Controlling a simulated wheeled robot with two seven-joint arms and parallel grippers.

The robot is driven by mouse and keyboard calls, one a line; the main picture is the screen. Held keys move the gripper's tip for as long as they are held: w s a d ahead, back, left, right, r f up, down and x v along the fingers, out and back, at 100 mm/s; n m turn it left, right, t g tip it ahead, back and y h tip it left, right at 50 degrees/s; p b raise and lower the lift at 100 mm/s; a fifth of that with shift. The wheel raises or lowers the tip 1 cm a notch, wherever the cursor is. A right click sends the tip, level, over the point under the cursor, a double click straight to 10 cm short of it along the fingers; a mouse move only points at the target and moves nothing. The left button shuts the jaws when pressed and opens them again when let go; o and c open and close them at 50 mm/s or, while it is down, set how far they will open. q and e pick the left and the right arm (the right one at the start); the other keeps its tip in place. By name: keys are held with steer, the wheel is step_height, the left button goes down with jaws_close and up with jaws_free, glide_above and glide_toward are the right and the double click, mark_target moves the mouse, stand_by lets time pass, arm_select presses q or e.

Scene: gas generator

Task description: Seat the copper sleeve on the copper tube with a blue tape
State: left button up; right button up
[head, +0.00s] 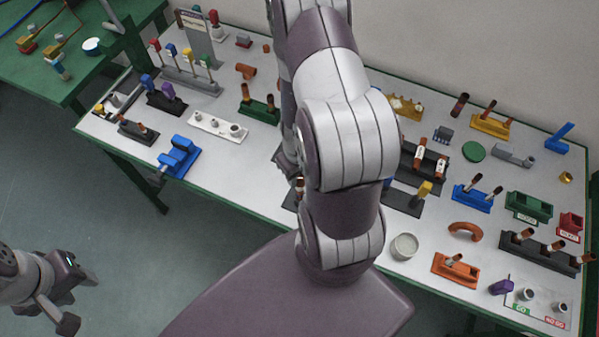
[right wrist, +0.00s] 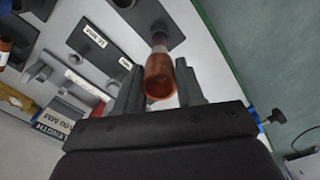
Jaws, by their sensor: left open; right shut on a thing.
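The copper sleeve (right wrist: 158,80) is between the fingers of my right gripper (right wrist: 160,72) in the right wrist view, its open end facing the camera. I cannot tell whether sleeve and tube touch, or see a clearly blue tape. My left gripper (head: 80,299) is open and empty at the lower left, over the floor, away from the table.
The table (head: 248,190) is crowded with fittings on stands. A blue fixture (head: 178,157) and a white block with cups (head: 217,127) are left of my arm; a grey cup (head: 404,246) is right of it. A labelled dark plate (right wrist: 100,53) lies beside the tube's base.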

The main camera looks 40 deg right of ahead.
mark_target(299, 177)
steer(key=shift+f+b, duration=1.5)
steer(key=shift+f, duration=0.05)
steer(key=o, duration=1)
steer(key=shift+r, duration=0.1)
step_height(299, 177, up, 12)
steer(key=p, duration=0.8)
steer(key=shift+r+p, duration=0.25)
steer(key=shift+p, duration=0.05)
